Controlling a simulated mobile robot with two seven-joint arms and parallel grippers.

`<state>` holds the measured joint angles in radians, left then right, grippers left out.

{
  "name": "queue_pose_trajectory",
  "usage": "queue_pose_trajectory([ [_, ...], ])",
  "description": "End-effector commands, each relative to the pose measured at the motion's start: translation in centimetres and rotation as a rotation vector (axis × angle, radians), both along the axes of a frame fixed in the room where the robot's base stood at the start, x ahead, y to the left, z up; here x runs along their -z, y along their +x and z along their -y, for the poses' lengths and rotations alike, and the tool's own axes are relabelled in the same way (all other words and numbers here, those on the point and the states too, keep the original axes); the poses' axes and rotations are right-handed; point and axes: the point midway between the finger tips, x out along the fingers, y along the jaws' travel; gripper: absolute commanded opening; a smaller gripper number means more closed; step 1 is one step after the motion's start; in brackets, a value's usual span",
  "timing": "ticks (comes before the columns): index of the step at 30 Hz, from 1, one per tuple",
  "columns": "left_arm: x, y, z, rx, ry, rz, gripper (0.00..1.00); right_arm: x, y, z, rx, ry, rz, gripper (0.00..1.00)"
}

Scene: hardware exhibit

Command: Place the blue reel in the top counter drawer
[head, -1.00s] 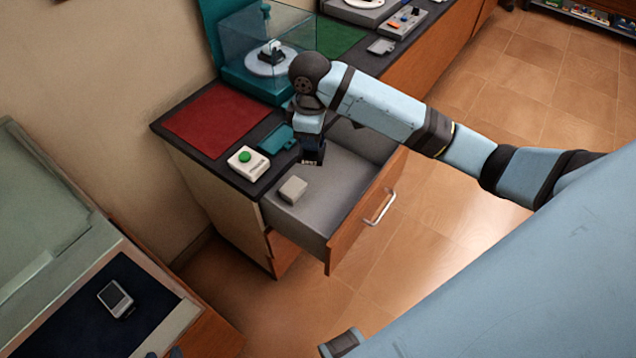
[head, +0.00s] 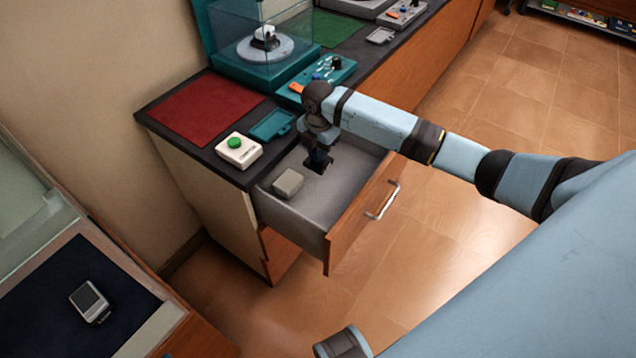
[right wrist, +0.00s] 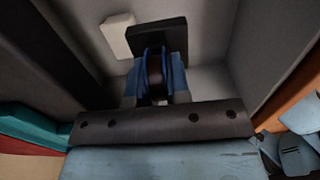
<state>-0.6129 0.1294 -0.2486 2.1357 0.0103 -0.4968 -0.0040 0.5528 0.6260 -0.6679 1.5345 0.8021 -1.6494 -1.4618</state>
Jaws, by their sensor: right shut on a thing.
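The top counter drawer (head: 330,200) is pulled open and shows its grey inside. My right gripper (head: 319,157) points down into it, towards the back wall. In the right wrist view my right gripper (right wrist: 156,88) is shut on the blue reel (right wrist: 168,68), which has a dark middle and a dark flat piece at its far end. The reel is low inside the drawer; I cannot tell whether it touches the floor. In the head view it is small and mostly hidden by the gripper. My left gripper is not in view.
A pale grey box (head: 288,182) lies in the drawer, close to the reel. On the counter stand a white box with a green button (head: 238,149), a teal tray (head: 272,124), a red mat (head: 206,110) and a teal control panel (head: 322,76). The drawer front has a metal handle (head: 383,203).

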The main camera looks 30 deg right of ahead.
Motion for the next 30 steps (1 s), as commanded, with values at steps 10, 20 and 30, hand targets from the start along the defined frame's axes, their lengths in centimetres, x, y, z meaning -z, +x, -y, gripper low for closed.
queue_pose_trajectory([
  [10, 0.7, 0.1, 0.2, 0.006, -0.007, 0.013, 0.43, 7.7, 0.0, -0.1, 0.001, 0.000, 0.000, 0.00],
  [20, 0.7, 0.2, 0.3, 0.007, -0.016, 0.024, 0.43, 10.9, -0.1, 0.0, 0.002, -0.001, -0.002, 0.00],
  [30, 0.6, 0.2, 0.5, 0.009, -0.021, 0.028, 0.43, 12.5, 0.0, 0.0, 0.001, -0.001, 0.001, 0.00],
])
